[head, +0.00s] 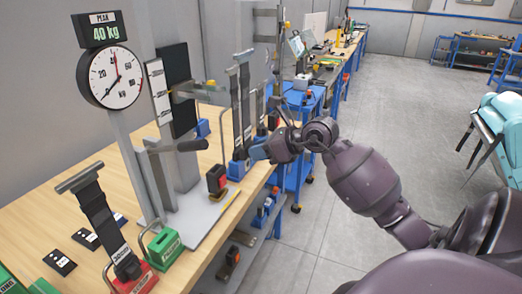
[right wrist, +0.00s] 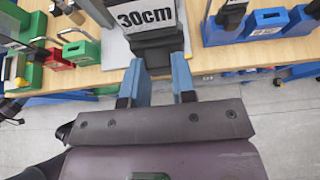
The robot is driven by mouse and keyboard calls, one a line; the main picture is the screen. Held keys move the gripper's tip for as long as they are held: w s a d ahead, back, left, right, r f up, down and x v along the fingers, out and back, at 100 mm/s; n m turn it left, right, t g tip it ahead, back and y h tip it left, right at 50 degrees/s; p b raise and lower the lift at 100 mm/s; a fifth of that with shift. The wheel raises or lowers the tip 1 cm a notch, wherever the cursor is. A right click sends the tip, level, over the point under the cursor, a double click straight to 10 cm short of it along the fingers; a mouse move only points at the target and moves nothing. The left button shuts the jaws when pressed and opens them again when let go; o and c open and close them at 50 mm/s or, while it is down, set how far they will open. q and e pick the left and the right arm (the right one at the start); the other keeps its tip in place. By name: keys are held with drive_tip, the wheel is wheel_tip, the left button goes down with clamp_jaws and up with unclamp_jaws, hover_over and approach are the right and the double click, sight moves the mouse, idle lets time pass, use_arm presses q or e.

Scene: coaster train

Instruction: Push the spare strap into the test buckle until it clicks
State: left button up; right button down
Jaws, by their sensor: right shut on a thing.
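My right gripper (head: 262,151) is over the near edge of the bench, beside the upright dark straps. The held strap is hard to pick out in the head view. The likely test buckle (head: 216,180), black and red, stands on the grey base plate of the gauge stand, left of my right gripper and apart from it. My left gripper is not in view.
The dial gauge (head: 108,76) stands left, its display reading 40 kg. A dark lever handle (head: 180,146) juts out above the base plate (head: 196,222). A red box (head: 136,280) and green box (head: 165,246) sit nearer. Blue blocks (right wrist: 268,22) stand right of the held strap.

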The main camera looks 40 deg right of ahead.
drive_tip(key=w+a+f+b, duration=0.2)
drive_tip(key=w+a+b, duration=0.1)
drive_tip(key=w, duration=0.7)
drive_tip(key=shift+a+f, duration=0.15)
drive_tip(key=shift+a, duration=0.45)
idle(0.7)
idle(0.8)
idle(0.3)
idle(0.4)
idle(0.6)
